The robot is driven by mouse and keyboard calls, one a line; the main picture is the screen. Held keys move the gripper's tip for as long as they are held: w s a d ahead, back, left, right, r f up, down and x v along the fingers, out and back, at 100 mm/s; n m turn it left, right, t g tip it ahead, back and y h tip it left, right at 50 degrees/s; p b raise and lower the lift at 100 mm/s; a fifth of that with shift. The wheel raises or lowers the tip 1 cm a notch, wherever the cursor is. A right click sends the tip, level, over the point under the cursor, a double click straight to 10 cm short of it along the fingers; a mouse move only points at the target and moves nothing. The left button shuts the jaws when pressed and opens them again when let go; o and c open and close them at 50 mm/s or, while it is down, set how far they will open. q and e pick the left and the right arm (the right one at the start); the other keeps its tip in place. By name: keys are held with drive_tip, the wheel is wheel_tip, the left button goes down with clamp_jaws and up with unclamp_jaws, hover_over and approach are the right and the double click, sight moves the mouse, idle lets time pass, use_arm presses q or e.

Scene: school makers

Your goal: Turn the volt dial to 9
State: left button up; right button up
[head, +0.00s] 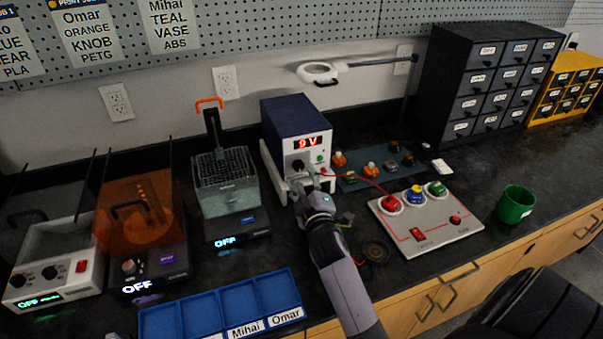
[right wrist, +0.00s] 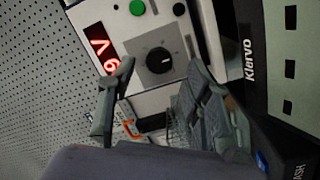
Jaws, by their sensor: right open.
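The power supply (head: 281,117) is a dark blue box with a white front, standing against the wall at the back middle. Its red display (head: 307,141) reads 9 V. The volt dial (right wrist: 159,60) is a round black knob with a light pointer mark, below the display; part of it shows in the head view (head: 298,165). My right gripper (right wrist: 153,98) is open in front of the panel. Its fingers are spread to either side of the dial, with a visible gap and nothing held. In the head view my right gripper (head: 312,181) partly covers the lower panel. My left gripper is not in view.
A grey control box (head: 424,232) with coloured knobs and a green cup (head: 515,204) are to the right. A blue sorting tray (head: 222,307) is in front. Several machines, including a glass-tank unit (head: 225,190), stand left. A magnifier lamp (head: 318,73) hangs behind.

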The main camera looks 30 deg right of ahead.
drive_tip(key=v, duration=0.9)
